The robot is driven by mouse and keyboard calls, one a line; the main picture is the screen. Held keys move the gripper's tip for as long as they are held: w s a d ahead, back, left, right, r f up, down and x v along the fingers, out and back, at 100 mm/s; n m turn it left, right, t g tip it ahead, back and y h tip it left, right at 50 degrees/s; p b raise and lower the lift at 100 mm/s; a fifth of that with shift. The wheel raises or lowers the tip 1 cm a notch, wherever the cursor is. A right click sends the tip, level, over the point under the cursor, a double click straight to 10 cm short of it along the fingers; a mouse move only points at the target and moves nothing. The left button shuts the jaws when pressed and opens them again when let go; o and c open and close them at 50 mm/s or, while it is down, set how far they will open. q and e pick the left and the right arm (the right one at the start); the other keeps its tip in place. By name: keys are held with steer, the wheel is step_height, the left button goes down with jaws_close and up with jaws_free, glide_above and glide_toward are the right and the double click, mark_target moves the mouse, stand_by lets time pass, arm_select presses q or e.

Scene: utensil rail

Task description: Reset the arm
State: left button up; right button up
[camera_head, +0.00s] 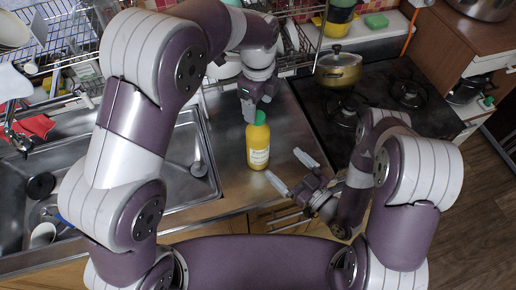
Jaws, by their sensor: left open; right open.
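My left gripper (252,103) is in the upper middle, pointing down just above the green cap of a yellow bottle (258,146). Its fingers are small in view and hold nothing that I can make out. The bottle stands upright on the metal counter (225,184) between the sink and the stove. My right gripper (291,171) is open and empty, to the right of the bottle and lower in the picture. Its two fingers point left toward the bottle, with a gap between them and it.
A metal sink (178,183) is at left, with dishes in it. A stove (375,95) at right carries a gold pot (338,68). A dish rack (62,35) stands at the back left. A red cloth (32,127) lies near the faucet.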

stand_by(0.5)
steer(key=w+d+m+g+h+b, duration=0.1)
steer(key=w+d+g+h+b, duration=0.1)
steer(key=w+d+g+h, duration=0.5)
arm_select(q)
steer(key=s+a+f+n, duration=0.2)
steer(key=s+a+n, duration=0.5)
steer(key=n, duration=0.5)
steer(key=s+a+f+n+t, duration=0.1)
steer(key=s+a+f+n, duration=0.1)
steer(key=s+a+n, duration=0.6)
steer(key=a+n+b, duration=0.1)
steer(key=a+n, duration=0.2)
steer(key=n, duration=0.1)
steer(key=shift+s+a+f, duration=0.25)
arm_select(e)
steer(key=s+d+r+m+g+h, duration=0.3)
steer(key=s+r+m+g+h, duration=0.1)
steer(key=s+r, duration=0.6)
steer(key=s+m+g, duration=0.1)
steer(key=s+m, duration=0.1)
steer(key=s, duration=0.1)
steer(key=shift+r+m+h, duration=0.3)
steer(key=shift+r+m, duration=0.05)
steer(key=shift+m, duration=0.05)
arm_select(q)
steer(key=shift+s, duration=0.1)
arm_select(e)
steer(key=shift+s+d, duration=0.1)
steer(key=shift+s, duration=0.05)
